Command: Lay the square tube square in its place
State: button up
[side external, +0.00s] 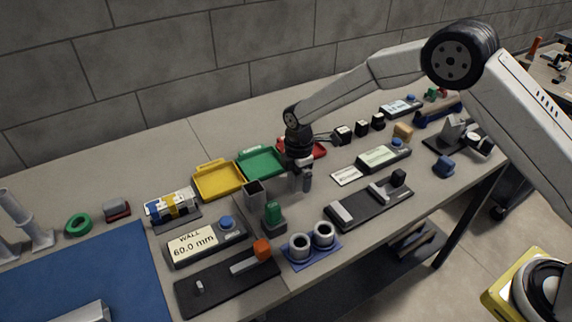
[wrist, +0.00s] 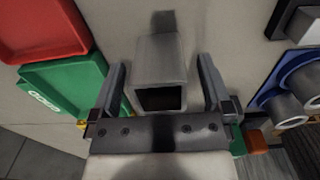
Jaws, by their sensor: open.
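The square tube (wrist: 158,62) is grey and hollow, and in the wrist view its dark square open end faces the camera. It stands between the two fingers of my gripper (wrist: 161,62), long side along the fingers, with a gap on each side. My gripper (side external: 302,186) is open, fingers pointing down, low over the bench in front of the red and green trays. In the side view the tube is hard to tell from the fingers. I cannot tell which spot is its place.
A grey open-topped square box (side external: 255,194) and a green-topped part (side external: 273,215) stand left of my gripper. The green tray (side external: 262,162) and red tray (side external: 318,149) lie behind it. A dark fixture (side external: 368,207) is to the right. Two grey rings (side external: 312,241) sit on a blue pad in front.

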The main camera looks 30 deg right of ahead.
dwell(0.3)
grip_shut()
jog(key=shift+r, duration=0.2)
jog(key=shift+r, duration=1.45)
jog(key=s+d+r, duration=0.3)
jog(key=s+r, duration=0.6)
jog(key=s, duration=0.4)
jog(key=shift+s+r, duration=0.3)
jog(key=shift+r, duration=0.1)
